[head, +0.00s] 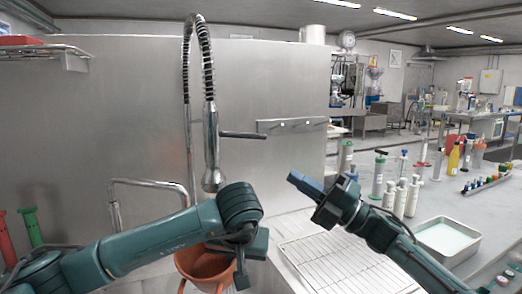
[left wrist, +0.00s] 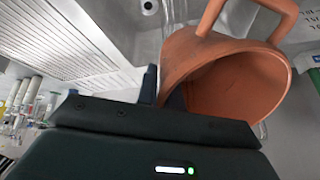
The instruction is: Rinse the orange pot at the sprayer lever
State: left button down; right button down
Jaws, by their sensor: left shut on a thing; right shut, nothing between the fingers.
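The orange pot (head: 203,266) is in the sink area below the hanging sprayer (head: 211,150), partly hidden by my left arm. The sprayer lever (head: 243,135) sticks out to the right of the sprayer. My left gripper (head: 243,262) is shut on the pot's wall at the rim. The left wrist view shows the pot (left wrist: 225,85) tilted, with its opening and a handle visible and my left fingers (left wrist: 162,92) at its edge. Clear streaks like water show beside the pot there. My right gripper (head: 305,184) is shut and empty, right of and below the lever.
A wire drying rack (head: 335,262) lies on the counter right of the sink. A metal tray (head: 446,240) and several bottles (head: 400,195) stand further right. A bent faucet pipe (head: 148,183) is left of the sprayer. A steel wall (head: 275,80) stands behind.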

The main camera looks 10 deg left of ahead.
pick_arm(q)
jog(key=shift+r, duration=0.1)
pick_arm(e)
jog(key=d+f+n+g, duration=0.1)
jog(key=y, duration=0.1)
send_near(244, 136)
jog(key=s+a, duration=0.2)
jog(key=a, duration=0.1)
jog(key=shift+n, duration=0.3)
jog(key=shift+w+a+r, duration=0.45)
jog(key=shift+w+r, duration=0.15)
jog(key=shift+w, duration=0.15)
jog(key=shift+w+a+r, duration=0.4)
jog(key=shift+w+r, duration=0.25)
jog(key=shift+w, duration=0.15)
jog(key=shift+w+r, duration=0.1)
